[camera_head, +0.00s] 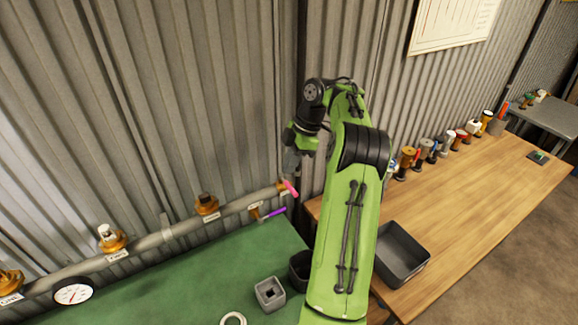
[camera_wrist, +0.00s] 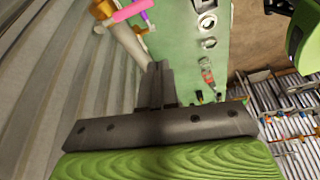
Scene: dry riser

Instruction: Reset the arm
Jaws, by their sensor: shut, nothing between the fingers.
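My green arm reaches up and forward in the head view, with its wrist bent down near the corrugated wall. My gripper (camera_head: 291,160) hangs above the end of the grey pipe, small and partly dark against the wall. In the wrist view my gripper (camera_wrist: 157,75) has its two dark fingers together, with nothing between them. The fingers point toward the wall side of the green bench top (camera_wrist: 185,45). They look apart from the pipe and its pink handle (camera_wrist: 133,10).
The pipe (camera_head: 155,240) with brass valves and a gauge (camera_head: 73,291) runs along the wall. A pink handle (camera_head: 290,188) and a purple handle (camera_head: 273,213) are near its end. A dark bin (camera_head: 400,256) stands on the wooden table (camera_head: 470,190).

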